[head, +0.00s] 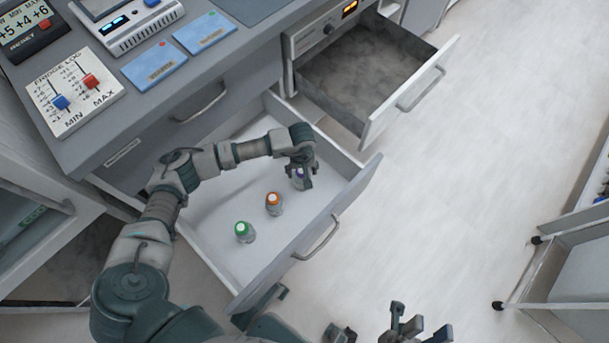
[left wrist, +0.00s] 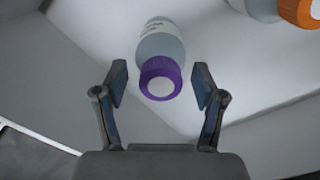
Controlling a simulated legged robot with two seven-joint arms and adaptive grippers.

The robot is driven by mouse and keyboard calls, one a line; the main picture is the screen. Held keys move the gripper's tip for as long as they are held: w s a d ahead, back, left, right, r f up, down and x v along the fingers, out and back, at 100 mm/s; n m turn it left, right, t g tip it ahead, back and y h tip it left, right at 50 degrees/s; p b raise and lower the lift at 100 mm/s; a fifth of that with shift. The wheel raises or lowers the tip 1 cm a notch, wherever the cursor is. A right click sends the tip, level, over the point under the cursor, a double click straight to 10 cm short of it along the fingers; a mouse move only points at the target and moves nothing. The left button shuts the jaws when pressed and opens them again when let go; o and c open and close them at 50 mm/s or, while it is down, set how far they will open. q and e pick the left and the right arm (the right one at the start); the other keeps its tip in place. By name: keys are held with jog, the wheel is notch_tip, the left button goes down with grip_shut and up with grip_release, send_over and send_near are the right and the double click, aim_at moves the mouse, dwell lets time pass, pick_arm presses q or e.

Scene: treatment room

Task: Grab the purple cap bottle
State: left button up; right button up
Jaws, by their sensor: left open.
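The purple cap bottle (head: 297,174) stands in the open white drawer (head: 215,180), partly hidden by my left gripper (head: 303,182). In the left wrist view the purple cap (left wrist: 161,78) lies between the two fingertips of my left gripper (left wrist: 160,85). There is a gap on each side, so the fingers are open and do not touch the bottle. The clear bottle body with a white label extends above the cap in that view. My right gripper (head: 420,322) is at the bottom edge of the head view, away from the drawer; its fingers look apart and empty.
An orange cap bottle (head: 274,203) and a green cap bottle (head: 244,232) stand in the same drawer; the orange cap (left wrist: 300,11) also shows in the left wrist view. A second open drawer (head: 365,80) is beyond. The counter (head: 100,130) overhangs at left.

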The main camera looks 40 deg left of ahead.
pick_arm(q)
grip_shut()
jog(key=shift+r, duration=0.1)
